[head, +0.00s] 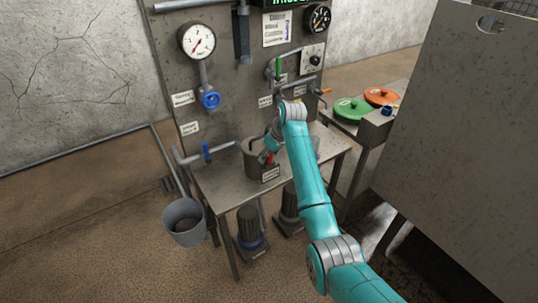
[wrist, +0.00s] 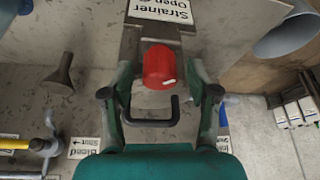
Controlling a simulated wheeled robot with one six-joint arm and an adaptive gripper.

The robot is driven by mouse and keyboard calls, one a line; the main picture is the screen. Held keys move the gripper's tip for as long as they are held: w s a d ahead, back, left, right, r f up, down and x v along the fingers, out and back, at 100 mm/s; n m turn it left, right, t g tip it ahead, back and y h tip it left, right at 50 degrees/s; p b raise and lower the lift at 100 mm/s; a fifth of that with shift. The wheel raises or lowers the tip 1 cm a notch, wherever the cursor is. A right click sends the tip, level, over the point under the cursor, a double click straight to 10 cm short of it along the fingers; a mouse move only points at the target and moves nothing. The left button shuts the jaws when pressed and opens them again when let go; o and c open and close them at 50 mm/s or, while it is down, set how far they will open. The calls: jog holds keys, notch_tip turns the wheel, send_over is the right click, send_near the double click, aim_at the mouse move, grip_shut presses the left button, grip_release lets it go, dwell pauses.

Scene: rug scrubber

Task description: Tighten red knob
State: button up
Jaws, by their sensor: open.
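The red knob (wrist: 159,66) is a rounded red cylinder in the wrist view, in front of a grey metal part with a "Strainer Open" label (wrist: 162,10) that reads upside down. My gripper (wrist: 160,88) is open, with one finger on each side of the knob; gaps show between the knob and both fingers. In the head view my gripper (head: 270,146) is at the grey strainer box (head: 253,169) on the metal table.
A dark U-shaped handle (wrist: 152,112) lies just below the knob in the wrist view. A blue-handled pipe (head: 206,151) is left of the box, and a panel with gauges (head: 197,41) stands behind. A bucket (head: 184,222) hangs at the table's left. A large grey panel (head: 460,120) stands right.

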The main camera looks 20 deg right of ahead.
jog(key=v, duration=1.1)
jog(key=shift+s+r, duration=0.15)
jog(key=shift+r, duration=0.15)
jog(key=shift+d, duration=0.1)
